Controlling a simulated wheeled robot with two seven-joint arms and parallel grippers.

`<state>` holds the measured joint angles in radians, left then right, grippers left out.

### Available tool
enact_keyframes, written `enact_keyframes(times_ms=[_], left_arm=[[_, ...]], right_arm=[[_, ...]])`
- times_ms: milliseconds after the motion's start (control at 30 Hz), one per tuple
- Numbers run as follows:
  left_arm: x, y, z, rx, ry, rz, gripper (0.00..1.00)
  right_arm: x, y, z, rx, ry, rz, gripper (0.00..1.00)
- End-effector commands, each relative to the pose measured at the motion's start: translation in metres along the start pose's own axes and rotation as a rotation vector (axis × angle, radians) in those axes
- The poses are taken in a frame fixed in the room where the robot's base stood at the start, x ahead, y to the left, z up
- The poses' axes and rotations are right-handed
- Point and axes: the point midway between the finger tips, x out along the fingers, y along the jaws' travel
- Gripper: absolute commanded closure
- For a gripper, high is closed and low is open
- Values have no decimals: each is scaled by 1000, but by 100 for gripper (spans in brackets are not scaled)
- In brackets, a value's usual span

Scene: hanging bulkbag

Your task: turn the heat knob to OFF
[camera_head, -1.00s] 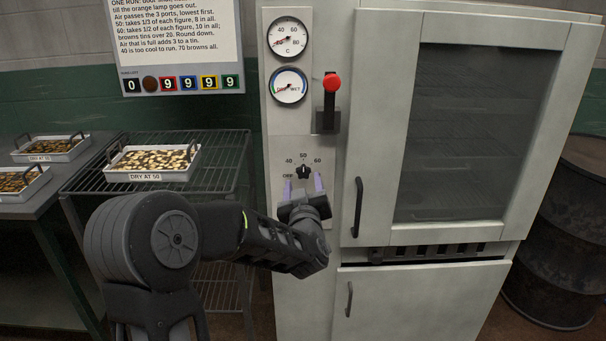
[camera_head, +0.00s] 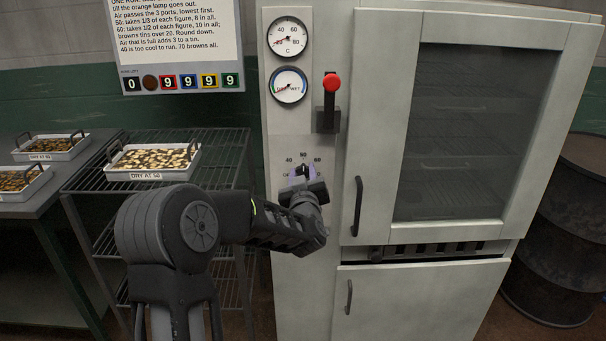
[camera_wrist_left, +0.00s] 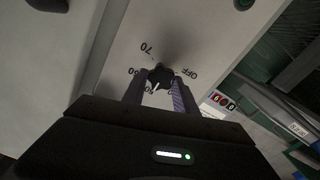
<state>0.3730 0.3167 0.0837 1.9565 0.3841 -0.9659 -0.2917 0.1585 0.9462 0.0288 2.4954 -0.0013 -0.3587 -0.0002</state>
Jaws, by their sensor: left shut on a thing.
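The heat knob (camera_wrist_left: 160,77) is a small dark star-shaped knob on the pale cabinet's control panel (camera_head: 293,150). In the head view it sits below the two gauges, and my gripper mostly covers it. My left gripper (camera_head: 303,174) is at the knob, with its two fingers on either side of it. In the left wrist view the gripper (camera_wrist_left: 156,90) is shut on the knob. A white mark on the knob points toward the fingers, near the middle of the printed numbers. The OFF label (camera_wrist_left: 190,74) shows to the right there. My right gripper is not in view.
A red-topped lever (camera_head: 331,84) stands out above the knob. The cabinet door handle (camera_head: 357,206) is just right of my gripper. A wire rack (camera_head: 228,150) with a tray (camera_head: 150,174) of pieces stands at left. A dark drum (camera_head: 560,245) is at right.

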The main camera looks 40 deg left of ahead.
Motion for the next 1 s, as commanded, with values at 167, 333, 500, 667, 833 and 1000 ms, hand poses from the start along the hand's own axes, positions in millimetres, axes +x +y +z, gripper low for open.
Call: enact_keyframes(times_ms=[167,333,500,667,833,1000], left_arm=[[0,0,0,0,0,0,84],[0,0,0,0,0,0,98],[0,0,0,0,0,0,100],[0,0,1,-11,0,0,100],[0,-1,2,-51,2,0,100],[0,-2,4,-131,2,0,100]], right_arm=[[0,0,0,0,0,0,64],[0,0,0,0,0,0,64],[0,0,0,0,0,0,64],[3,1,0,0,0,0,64],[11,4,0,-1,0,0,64],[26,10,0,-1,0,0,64]])
